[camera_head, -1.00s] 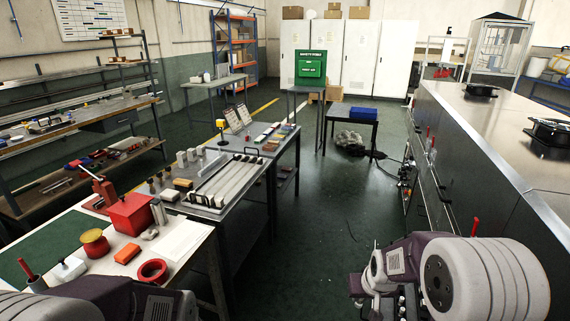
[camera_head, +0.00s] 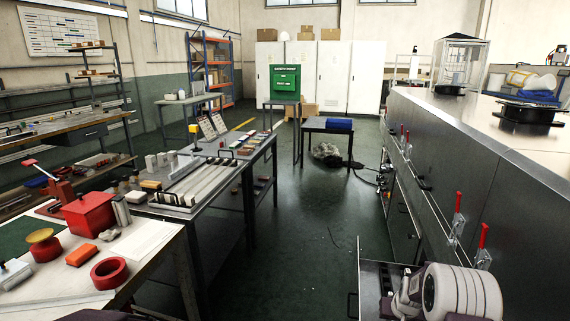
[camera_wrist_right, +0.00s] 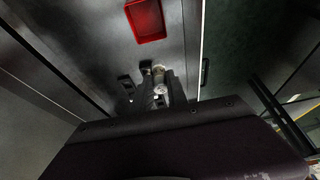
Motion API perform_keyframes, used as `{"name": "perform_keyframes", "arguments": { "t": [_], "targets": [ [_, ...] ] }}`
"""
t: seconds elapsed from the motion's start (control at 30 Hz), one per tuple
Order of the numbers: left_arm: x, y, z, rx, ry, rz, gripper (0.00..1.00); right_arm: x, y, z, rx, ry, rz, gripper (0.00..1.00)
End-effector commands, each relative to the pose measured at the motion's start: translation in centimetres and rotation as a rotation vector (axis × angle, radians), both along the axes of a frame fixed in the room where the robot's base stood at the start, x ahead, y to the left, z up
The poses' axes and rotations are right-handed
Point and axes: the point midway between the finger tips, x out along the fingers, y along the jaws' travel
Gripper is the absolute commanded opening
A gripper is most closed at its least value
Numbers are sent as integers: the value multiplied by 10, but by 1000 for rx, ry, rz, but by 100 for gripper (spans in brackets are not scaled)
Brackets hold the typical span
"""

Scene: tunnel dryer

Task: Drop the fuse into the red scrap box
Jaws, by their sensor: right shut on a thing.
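In the right wrist view, my right gripper (camera_wrist_right: 154,92) is shut on the fuse, a small pale cylinder (camera_wrist_right: 161,88) with a metal end. A shallow open red box (camera_wrist_right: 146,20), seemingly the scrap box, lies beyond the fingertips on a grey metal surface, apart from the fuse. Its inside looks empty. In the head view my right arm is at the lower right, and its fingers and the fuse cannot be made out. That shallow red box is not discernible there either. My left gripper is out of view.
A steel dryer housing (camera_head: 480,150) with red-handled latches (camera_head: 457,215) runs along the right. A metal panel or compartment (camera_head: 372,288) stands out beside my right arm. A workbench (camera_head: 150,240) with a red press-like box (camera_head: 90,214) is at left.

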Motion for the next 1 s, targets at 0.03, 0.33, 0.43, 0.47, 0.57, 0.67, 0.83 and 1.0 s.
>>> {"name": "perform_keyframes", "arguments": {
  "t": [0.03, 0.33, 0.43, 0.47, 0.57, 0.67, 0.83, 1.0],
  "targets": [
    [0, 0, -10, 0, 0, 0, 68, 0, 0, -11, 0, 1, 0, 0],
    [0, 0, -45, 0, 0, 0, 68, 0, 0, -52, 0, 0, 1, 0],
    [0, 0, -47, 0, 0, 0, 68, 0, 0, -54, 0, 0, 1, 0],
    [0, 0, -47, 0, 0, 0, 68, 0, 0, -54, 0, 0, 1, 0],
    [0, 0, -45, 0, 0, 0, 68, 0, 0, -52, 0, 0, 1, 0],
    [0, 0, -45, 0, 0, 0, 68, 0, 0, -52, 0, 0, 1, 27],
    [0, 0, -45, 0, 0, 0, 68, 0, 0, -52, 0, 0, 1, 44],
    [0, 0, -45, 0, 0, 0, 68, 0, 0, -52, 0, 1, 1, 44]
  ]
}}
